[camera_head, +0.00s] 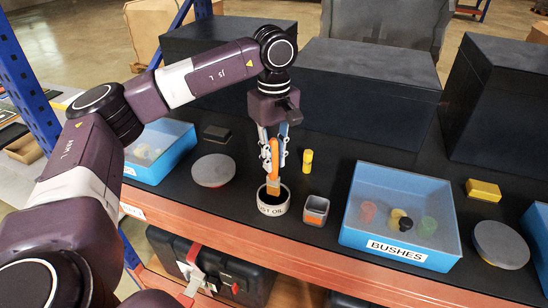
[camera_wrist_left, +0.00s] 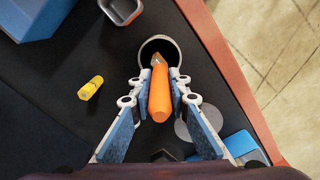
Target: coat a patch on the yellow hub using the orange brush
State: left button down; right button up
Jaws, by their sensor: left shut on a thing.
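The orange brush (camera_head: 273,160) is upright in my left gripper (camera_head: 273,150), which is shut on its handle. Its bristle end points down at the mouth of a round white pot (camera_head: 272,210), whose label reads in part "ST OIL". In the left wrist view the brush (camera_wrist_left: 160,95) lies between the fingers (camera_wrist_left: 158,105), and its tip overlaps the dark opening of the pot (camera_wrist_left: 172,46). I cannot tell how deep the tip is. The yellow hub (camera_head: 307,161), a small stepped cylinder, stands on the dark shelf right of the gripper, apart from it. My right gripper is not in view.
A grey square cup (camera_head: 316,210) stands right of the pot. A blue bin labelled "BUSHES" (camera_head: 352,236) is further right, with a yellow block (camera_head: 483,190) and a grey disc (camera_head: 500,245) beyond. Another blue bin (camera_head: 160,172) and disc (camera_head: 213,170) are left. Large dark boxes (camera_head: 365,95) stand behind.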

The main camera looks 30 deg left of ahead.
aim_at(274, 140)
pick_arm(q)
jog(key=shift+r+p, duration=2)
jog(key=shift+r, duration=1.25)
